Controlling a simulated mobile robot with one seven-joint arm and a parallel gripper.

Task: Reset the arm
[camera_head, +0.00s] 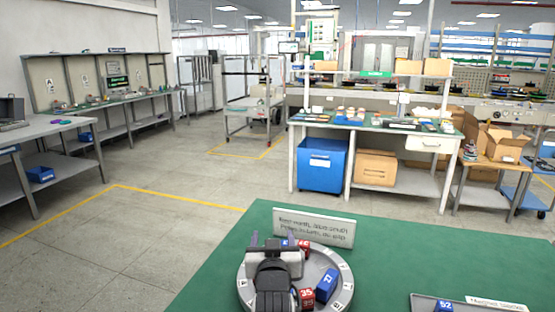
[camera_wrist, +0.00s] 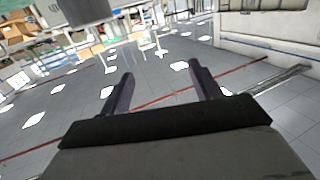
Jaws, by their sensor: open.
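My gripper (camera_head: 273,243) shows in the head view at the lower middle, over the round grey turntable (camera_head: 346,272), and covers part of it. Its two dark purple fingers stand apart with nothing visible between them. In the wrist view my gripper (camera_wrist: 161,75) is also open and empty, facing out over the room floor. A blue numbered block (camera_head: 326,286) and a red numbered block (camera_head: 306,298) sit on the turntable, right of my arm. Another red block (camera_head: 304,245) shows near its far rim, beside the fingers.
The turntable is on a green tabletop (camera_head: 400,250). A white lettered sign (camera_head: 313,228) stands behind it. A grey tray (camera_head: 485,307) with a blue block (camera_head: 443,306) is at the lower right. Bare green surface lies between. A cluttered workbench (camera_head: 372,122) stands across the aisle.

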